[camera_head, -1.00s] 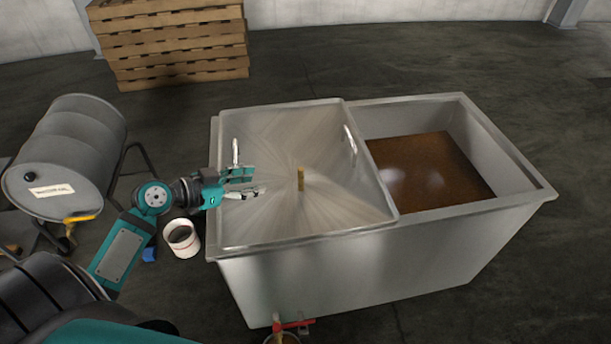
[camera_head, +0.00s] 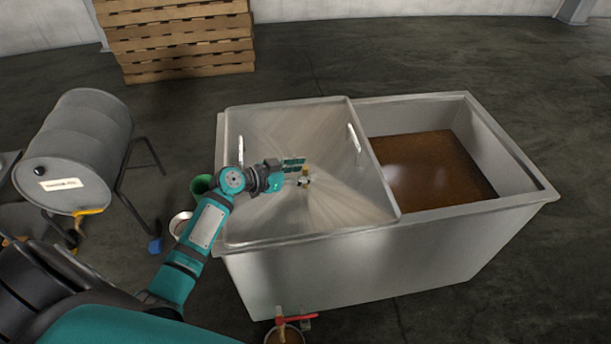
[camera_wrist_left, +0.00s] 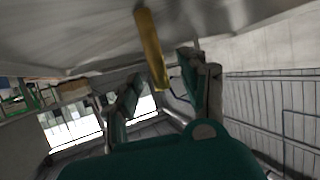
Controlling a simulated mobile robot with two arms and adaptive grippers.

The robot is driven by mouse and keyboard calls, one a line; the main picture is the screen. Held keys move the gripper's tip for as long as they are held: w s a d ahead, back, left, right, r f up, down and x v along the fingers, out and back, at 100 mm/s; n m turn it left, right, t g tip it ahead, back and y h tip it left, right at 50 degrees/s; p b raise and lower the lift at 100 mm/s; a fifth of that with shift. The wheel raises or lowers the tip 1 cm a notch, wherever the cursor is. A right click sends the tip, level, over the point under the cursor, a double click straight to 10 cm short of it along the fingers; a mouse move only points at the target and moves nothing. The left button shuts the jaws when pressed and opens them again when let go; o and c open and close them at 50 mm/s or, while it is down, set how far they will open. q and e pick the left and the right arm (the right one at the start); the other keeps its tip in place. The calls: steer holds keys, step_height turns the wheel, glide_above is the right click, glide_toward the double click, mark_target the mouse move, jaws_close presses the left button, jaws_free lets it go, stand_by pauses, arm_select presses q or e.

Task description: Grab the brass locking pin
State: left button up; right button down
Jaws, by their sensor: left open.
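The brass locking pin (camera_head: 306,171) stands up from the middle of the steel lid (camera_head: 275,215), mostly hidden by my left gripper in the head view. In the left wrist view the pin (camera_wrist_left: 150,45) is a plain golden bar, and its free end reaches between the two fingers. My left gripper (camera_head: 303,174) is open around the pin, with a finger on either side; it also shows in the left wrist view (camera_wrist_left: 160,85). I cannot tell whether either finger touches the pin. My right gripper is not in view.
The lid has two upright handles, one on the left (camera_head: 240,150) and one on the right (camera_head: 353,138). The open right half of the tank (camera_head: 500,208) holds brown liquid (camera_head: 430,170). A grey drum (camera_head: 80,150) lies at the left. Wooden pallets (camera_head: 185,40) are stacked behind.

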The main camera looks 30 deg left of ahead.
arm_select(q)
jaws_close()
stand_by(0.3)
stand_by(0.3)
